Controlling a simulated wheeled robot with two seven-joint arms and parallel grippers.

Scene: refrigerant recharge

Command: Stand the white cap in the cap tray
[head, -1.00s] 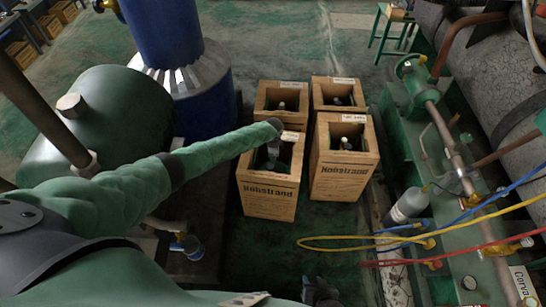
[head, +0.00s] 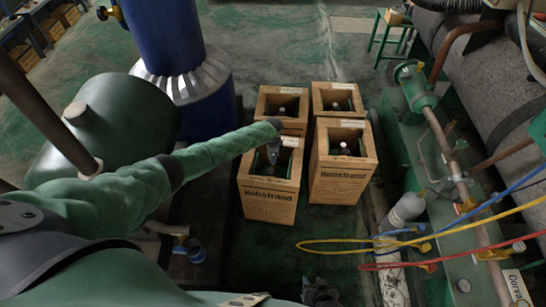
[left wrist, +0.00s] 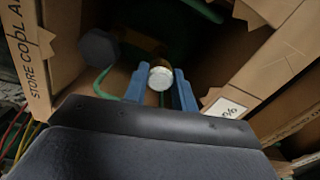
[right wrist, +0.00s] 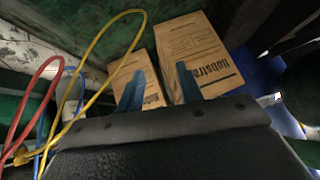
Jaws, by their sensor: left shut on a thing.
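My left gripper (head: 272,154) reaches down into the open top of the front left carton (head: 269,202). In the left wrist view its blue fingers (left wrist: 161,86) are shut on a round white cap (left wrist: 160,78), one finger on each side. A brownish fitting shows just behind the cap; I cannot tell whether the cap is still joined to it. My right gripper (head: 318,292) is at the bottom edge of the head view. In the right wrist view its fingers (right wrist: 158,90) are apart with nothing between them. I cannot make out a cap tray in any view.
Three other open cartons stand close by, one at the front right (head: 343,175), each with a pale-topped item inside. Yellow (head: 340,246), red and blue hoses and a grey cylinder (head: 407,208) lie to the right. A green tank (head: 125,120) stands left.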

